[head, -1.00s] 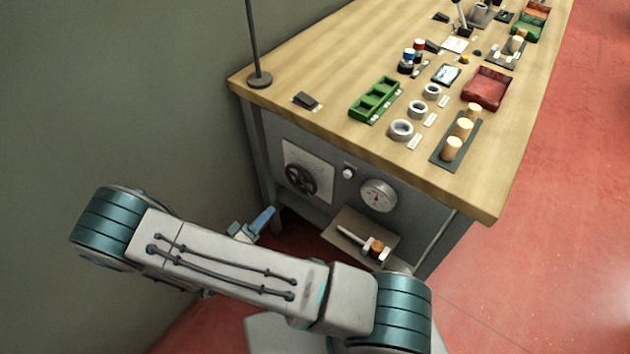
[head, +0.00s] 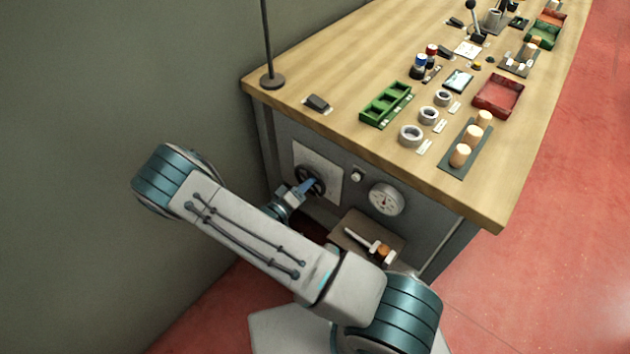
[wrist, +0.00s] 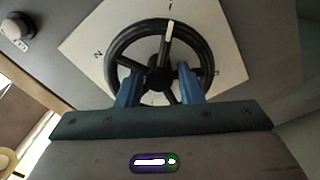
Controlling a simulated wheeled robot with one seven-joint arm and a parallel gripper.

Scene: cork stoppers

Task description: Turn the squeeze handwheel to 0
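The squeeze handwheel (head: 312,170) is a black spoked wheel on a pale square plate on the front of the bench. In the wrist view the handwheel (wrist: 157,62) fills the upper middle, with a white mark on its upper spoke, a little right of straight up. Marks on the plate (wrist: 98,54) show around it, partly cut off or hidden by the wheel. My gripper (wrist: 156,82) has its two blue fingers apart, one on each side of the hub, over the lower part of the wheel. Whether they touch the wheel I cannot tell. In the head view my gripper (head: 307,186) is at the wheel.
A white knob (head: 357,175) and a round dial gauge (head: 386,199) sit right of the wheel. Below them a low shelf (head: 350,226) holds a rod-like part with an orange piece. The wooden bench top (head: 300,84) overhangs above, and a grey wall stands at the left.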

